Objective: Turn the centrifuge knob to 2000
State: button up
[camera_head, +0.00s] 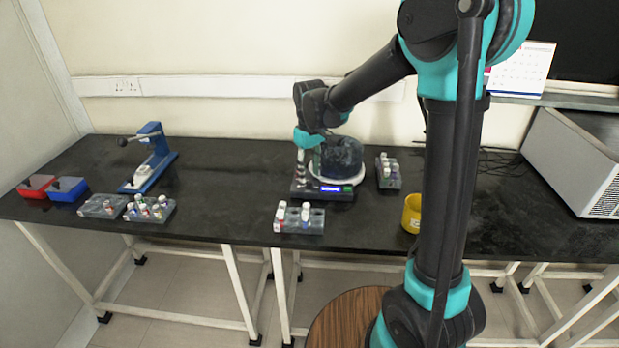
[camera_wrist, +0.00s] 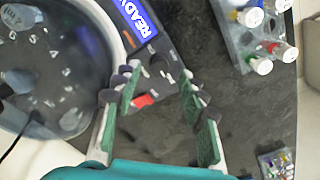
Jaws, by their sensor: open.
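The centrifuge (camera_head: 340,163) stands on the black bench with a clear domed lid over its bowl. In the wrist view its bowl (camera_wrist: 45,70) fills the left side, and its blue display (camera_wrist: 135,18) reads READY. Below the display are a small dark round part (camera_wrist: 158,66), which may be the knob, and a red part (camera_wrist: 143,101); I cannot read any dial setting. My gripper (camera_head: 301,172) points down over the panel's left end, fingers apart. In the wrist view my gripper (camera_wrist: 155,88) has the red part between its fingers, with nothing visibly gripped.
A vial rack (camera_head: 299,222) stands in front of the centrifuge; another rack (camera_head: 389,172) is to its right. A yellow ring-shaped container (camera_head: 411,213) is near the front edge. A blue lever device (camera_head: 150,160), more racks and red and blue boxes are at left.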

aim_at(310, 181)
notch_tip(310, 181, up, 9)
dwell(0.3)
jog(key=shift+r, duration=0.1)
